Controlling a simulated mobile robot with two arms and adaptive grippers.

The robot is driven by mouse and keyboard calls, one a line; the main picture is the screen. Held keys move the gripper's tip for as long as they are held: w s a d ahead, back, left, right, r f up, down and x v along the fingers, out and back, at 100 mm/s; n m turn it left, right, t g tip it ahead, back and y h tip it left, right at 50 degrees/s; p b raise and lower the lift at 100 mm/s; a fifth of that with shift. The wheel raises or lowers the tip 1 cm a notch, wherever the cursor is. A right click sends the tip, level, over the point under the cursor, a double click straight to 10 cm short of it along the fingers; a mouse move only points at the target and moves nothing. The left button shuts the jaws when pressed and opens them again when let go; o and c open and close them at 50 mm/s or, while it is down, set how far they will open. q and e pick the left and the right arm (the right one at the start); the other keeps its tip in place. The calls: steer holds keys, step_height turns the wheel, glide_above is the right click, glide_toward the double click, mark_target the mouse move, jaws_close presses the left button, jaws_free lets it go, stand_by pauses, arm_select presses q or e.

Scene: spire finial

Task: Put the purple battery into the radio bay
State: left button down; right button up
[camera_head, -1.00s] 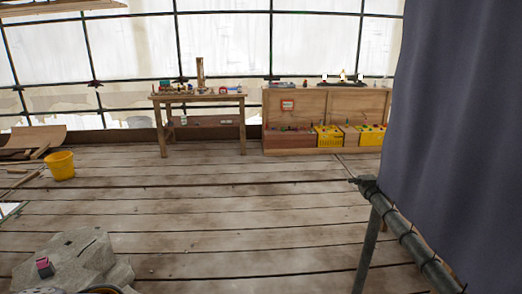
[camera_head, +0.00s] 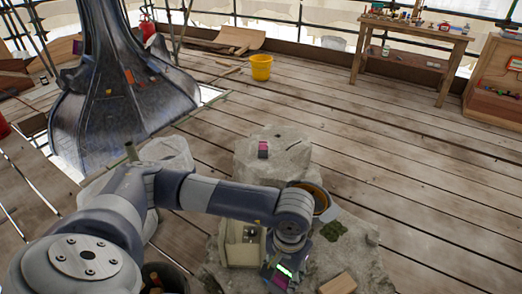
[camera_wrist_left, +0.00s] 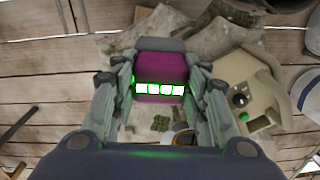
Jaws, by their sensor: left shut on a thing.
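My left gripper (camera_head: 281,270) is shut on a purple battery (camera_head: 280,282) with a lit green-white strip. In the left wrist view the battery (camera_wrist_left: 160,62) sits between the two fingers of the gripper (camera_wrist_left: 160,90); it has a grey end. A beige boxy thing, likely the radio (camera_head: 240,250), stands just left of the gripper in the head view. In the wrist view it (camera_wrist_left: 240,75) is right of the fingers, apart from the battery, with a dark knob and a green spot. I cannot make out its bay clearly. My right gripper is not in view.
A small pink-and-black block (camera_head: 263,150) lies on a pale stone (camera_head: 285,165). A round orange-rimmed container (camera_head: 322,203) and a wooden block (camera_head: 338,284) are near the gripper. A dark spire (camera_head: 120,100) stands at left. The plank floor (camera_head: 420,190) at right is clear.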

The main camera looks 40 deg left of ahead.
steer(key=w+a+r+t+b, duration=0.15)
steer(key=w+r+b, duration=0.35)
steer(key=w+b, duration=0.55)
arm_select(q)
steer(key=w+a+n+b, duration=0.2)
steer(key=w+a+n, duration=0.3)
steer(key=w+n, duration=0.4)
steer(key=w+a+n+b, duration=0.1)
steer(key=w+a+n, duration=0.5)
steer(key=w+n, duration=0.3)
steer(key=w+a+f+n, duration=0.2)
steer(key=a+n, duration=0.8)
steer(key=n, duration=0.3)
steer(key=w+a+f+n, duration=0.1)
steer(key=a+n, duration=0.9)
steer(key=n, duration=0.2)
step_height(320, 180, down, 10)
steer(key=b, duration=0.2)
steer(key=shift+f, duration=0.15)
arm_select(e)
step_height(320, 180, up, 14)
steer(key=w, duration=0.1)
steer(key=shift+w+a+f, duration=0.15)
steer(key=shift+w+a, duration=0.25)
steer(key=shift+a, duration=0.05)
